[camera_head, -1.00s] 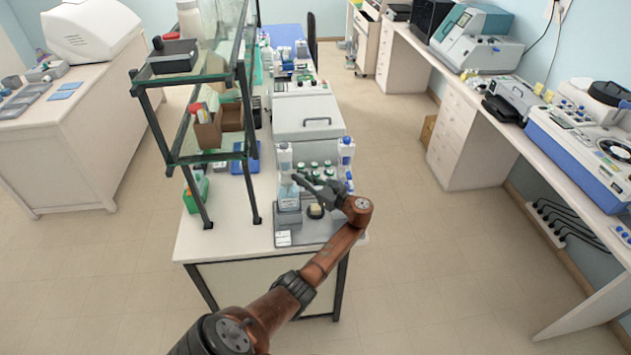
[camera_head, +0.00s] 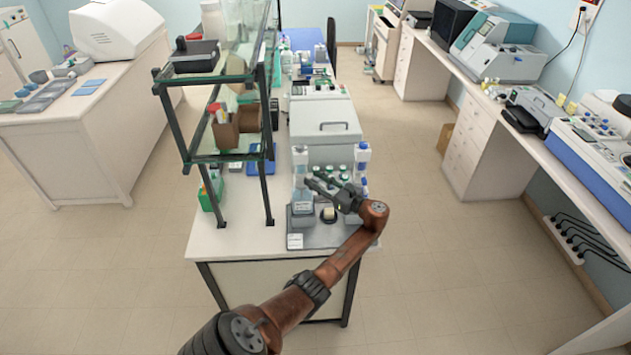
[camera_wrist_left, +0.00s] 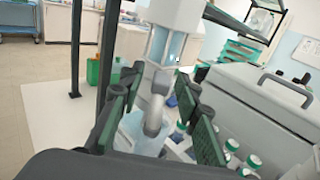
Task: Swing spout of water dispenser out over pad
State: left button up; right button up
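The water dispenser (camera_head: 300,168) is a slim white column at the front of the bench. In the left wrist view its white body (camera_wrist_left: 184,20) is close, with a grey curved spout (camera_wrist_left: 155,105) pointing down. My left gripper (camera_head: 318,184) reaches it from the right. In the wrist view the fingers (camera_wrist_left: 155,125) are apart, with the spout between them; I cannot tell whether they touch it. A clear beaker (camera_wrist_left: 132,128) shows below the spout, partly hidden by a finger. A grey tray (camera_head: 316,236) lies at the bench's front; I cannot clearly make out the pad.
Several green-capped bottles (camera_wrist_left: 233,145) stand right of the gripper. A second blue-capped dispenser (camera_head: 362,160) stands behind my arm. A grey lidded machine (camera_head: 325,115) is behind them. A glass shelf (camera_head: 215,155) rises on the left. The bench's front-left top (camera_head: 225,240) is clear.

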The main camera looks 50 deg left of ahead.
pick_arm(q)
jog(key=w+d, duration=0.1)
jog(key=d, duration=1.1)
jog(key=shift+w, duration=0.15)
